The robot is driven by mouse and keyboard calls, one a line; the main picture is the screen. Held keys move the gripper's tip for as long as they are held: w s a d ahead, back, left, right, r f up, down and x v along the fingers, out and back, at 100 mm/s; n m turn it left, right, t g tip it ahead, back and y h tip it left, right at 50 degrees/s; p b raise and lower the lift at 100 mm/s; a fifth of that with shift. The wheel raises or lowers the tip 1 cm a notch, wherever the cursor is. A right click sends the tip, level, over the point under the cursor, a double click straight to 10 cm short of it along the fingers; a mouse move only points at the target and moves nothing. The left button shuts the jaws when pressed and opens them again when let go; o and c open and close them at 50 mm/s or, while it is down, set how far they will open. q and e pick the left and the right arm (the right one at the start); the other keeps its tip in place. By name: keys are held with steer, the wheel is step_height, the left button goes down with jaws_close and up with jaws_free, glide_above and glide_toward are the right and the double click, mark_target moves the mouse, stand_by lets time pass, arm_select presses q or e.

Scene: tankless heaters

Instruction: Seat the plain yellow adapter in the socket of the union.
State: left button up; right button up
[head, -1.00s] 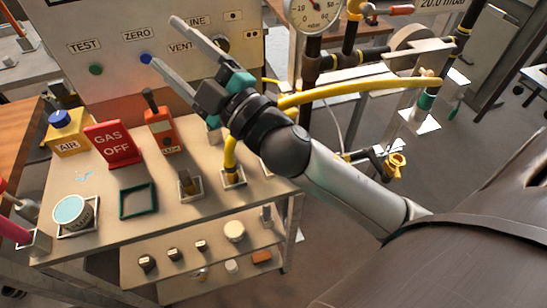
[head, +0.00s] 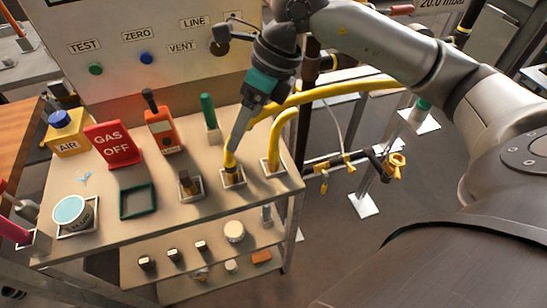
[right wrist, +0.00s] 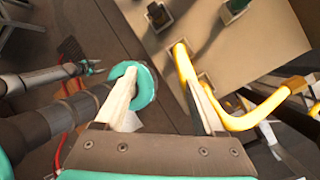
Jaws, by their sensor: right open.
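Two bent yellow pieces stand in square holders on the cart top in the head view. The left one (head: 229,161) is dark near its base; the right one (head: 275,144) looks plain yellow. I cannot tell which is the adapter. My right gripper (head: 236,146) points down beside the left piece, its fingertips partly overlapping it. In the right wrist view its jaws (right wrist: 162,104) are open, with yellow tube (right wrist: 184,64) near the right finger. A yellow fitting (head: 396,163) on dark pipework may be the union; I cannot be sure. What looks like my left gripper (right wrist: 91,66) is small in the wrist view.
Near the jaws stand a dark and brass piece (head: 190,185) and a green piece (head: 208,112) in holders. An orange meter (head: 163,132), red GAS OFF sign (head: 113,145) and green frame (head: 138,201) are farther left. A yellow hose (head: 345,89) runs right.

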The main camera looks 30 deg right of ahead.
mark_target(274, 148)
steer(key=d+h, duration=0.4)
steer(key=d, duration=0.4)
steer(key=shift+m, duration=0.4)
steer(key=f, duration=0.3)
steer(key=w+f+b, duration=0.1)
steer(key=f, duration=0.2)
steer(key=a+f, duration=0.1)
steer(key=f, duration=0.2)
steer(key=shift+w+f+b, duration=0.1)
steer(key=shift+w+b, duration=0.2)
steer(key=shift+w+d+f+b, duration=0.1)
steer(key=shift+w+f+b, duration=0.1)
steer(key=shift+f, duration=1.15)
steer(key=shift+w+f+b, duration=0.1)
steer(key=shift+f+b, duration=0.05)
steer(key=shift+f, duration=1.15)
steer(key=shift+c, duration=0.3)
jaws_close()
steer(key=shift+r, duration=0.1)
